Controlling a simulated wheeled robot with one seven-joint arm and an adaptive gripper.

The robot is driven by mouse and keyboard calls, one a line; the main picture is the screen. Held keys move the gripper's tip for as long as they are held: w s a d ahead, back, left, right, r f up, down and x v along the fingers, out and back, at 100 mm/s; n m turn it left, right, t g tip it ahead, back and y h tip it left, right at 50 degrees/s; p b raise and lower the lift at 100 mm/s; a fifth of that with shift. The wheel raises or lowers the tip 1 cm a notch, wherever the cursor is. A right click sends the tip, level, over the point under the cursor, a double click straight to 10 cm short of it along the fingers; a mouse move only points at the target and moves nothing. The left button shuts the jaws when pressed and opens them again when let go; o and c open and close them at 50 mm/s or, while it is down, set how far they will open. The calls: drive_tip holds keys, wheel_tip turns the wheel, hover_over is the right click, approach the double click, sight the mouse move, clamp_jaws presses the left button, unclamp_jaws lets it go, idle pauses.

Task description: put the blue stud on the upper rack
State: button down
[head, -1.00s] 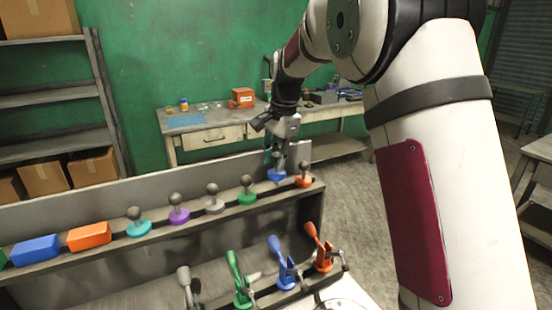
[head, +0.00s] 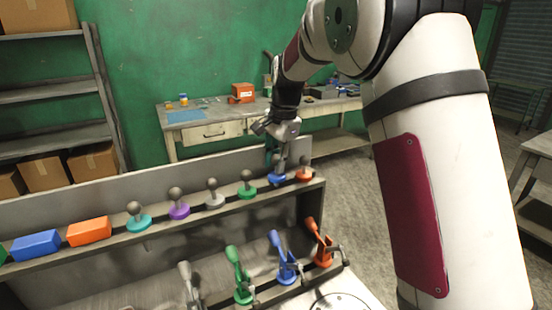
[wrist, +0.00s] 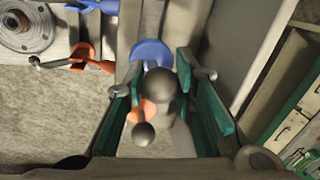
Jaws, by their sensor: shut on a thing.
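The blue stud (head: 277,178) has a blue base and a grey ball-topped stem. It is at the upper rack (head: 160,235), between the green stud (head: 246,191) and the orange stud (head: 304,175). My gripper (head: 277,160) is shut on its stem from above. In the wrist view, the blue base (wrist: 152,51) and grey ball show between my gripper's green-padded fingers (wrist: 165,105). The base looks level and at the rack surface; its underside contact is hidden. The orange stud (wrist: 143,134) shows close beside it in the wrist view, partly hidden.
Grey, purple and teal studs (head: 138,222) and orange and blue blocks (head: 36,245) line the upper rack leftward. Several lever clamps (head: 285,265) stand on the lower level. A grey back panel (head: 110,198) rises behind the rack. A workbench (head: 225,130) stands farther back.

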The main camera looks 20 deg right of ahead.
drive_tip(key=shift+f, duration=0.9)
drive_tip(key=shift+f, duration=0.25)
drive_tip(key=c, duration=1.6)
unclamp_jaws()
drive_tip(key=shift+r, duration=0.15)
drive_tip(key=shift+r+p, duration=0.3)
drive_tip(key=shift+r, duration=3.35)
drive_tip(key=shift+o, duration=0.2)
drive_tip(key=o, duration=0.5)
